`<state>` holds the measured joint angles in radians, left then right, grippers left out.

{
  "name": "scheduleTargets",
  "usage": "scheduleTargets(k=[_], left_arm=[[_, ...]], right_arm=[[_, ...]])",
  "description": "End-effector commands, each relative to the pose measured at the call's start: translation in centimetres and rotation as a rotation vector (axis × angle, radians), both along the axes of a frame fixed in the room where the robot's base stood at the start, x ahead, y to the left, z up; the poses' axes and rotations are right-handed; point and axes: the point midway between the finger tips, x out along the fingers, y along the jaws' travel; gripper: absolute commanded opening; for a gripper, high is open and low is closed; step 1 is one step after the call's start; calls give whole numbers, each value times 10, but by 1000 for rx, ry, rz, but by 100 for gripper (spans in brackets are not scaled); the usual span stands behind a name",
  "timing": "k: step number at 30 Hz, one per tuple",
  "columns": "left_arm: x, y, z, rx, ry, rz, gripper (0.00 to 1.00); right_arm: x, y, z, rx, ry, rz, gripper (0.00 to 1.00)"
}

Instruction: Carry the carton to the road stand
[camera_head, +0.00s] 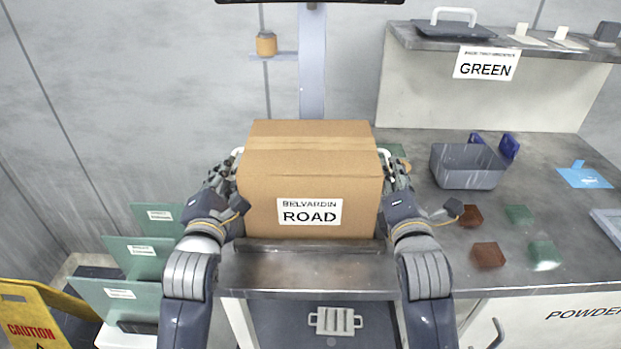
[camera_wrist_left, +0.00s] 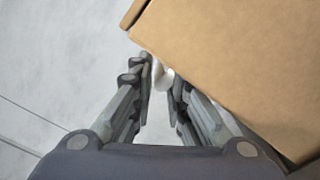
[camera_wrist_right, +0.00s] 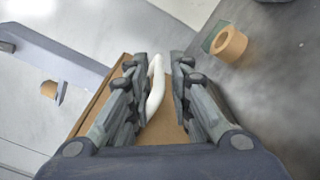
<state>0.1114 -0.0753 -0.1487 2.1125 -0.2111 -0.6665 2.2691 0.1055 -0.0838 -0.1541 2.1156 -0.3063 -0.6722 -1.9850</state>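The brown carton (camera_head: 310,180), labelled BELVARDIN ROAD, sits upright at the front of the metal worktop, behind a low dark bar. It has a white handle on each side. My left gripper (camera_head: 228,178) is at the left side; its fingers (camera_wrist_left: 161,75) are close together around the left handle (camera_wrist_left: 162,78). My right gripper (camera_head: 395,172) is at the right side; its fingers (camera_wrist_right: 160,75) are close around the right handle (camera_wrist_right: 155,90), with a thin gap showing beside it. The fingertip contact is partly hidden. I cannot identify the road stand.
On the worktop (camera_head: 340,270), a grey bin (camera_head: 467,166) stands right of the carton, with brown and green blocks beyond my right arm. A shelf with a GREEN sign (camera_head: 486,63) is behind. Green panels (camera_head: 125,295) and a yellow caution sign (camera_head: 35,318) stand at lower left.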

Motion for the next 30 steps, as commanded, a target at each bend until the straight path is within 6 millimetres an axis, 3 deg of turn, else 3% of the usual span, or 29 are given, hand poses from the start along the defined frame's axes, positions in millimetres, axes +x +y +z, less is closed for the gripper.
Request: scheduleTargets(k=[6,15,16,18,19,30], left_arm=[[15,0,0,1,0,0,15],[16,0,0,0,0,0,15],[16,0,0,0,0,0,12],[16,0,0,0,0,0,0],[16,0,0,0,0,0,0],[16,-1,0,0,0,0,0]], right_arm=[[16,0,0,1,0,0,20],[18,0,0,1,0,0,20],[18,0,0,1,0,0,18],[18,0,0,1,0,0,2],[18,0,0,1,0,0,0],[17,0,0,1,1,1,0]])
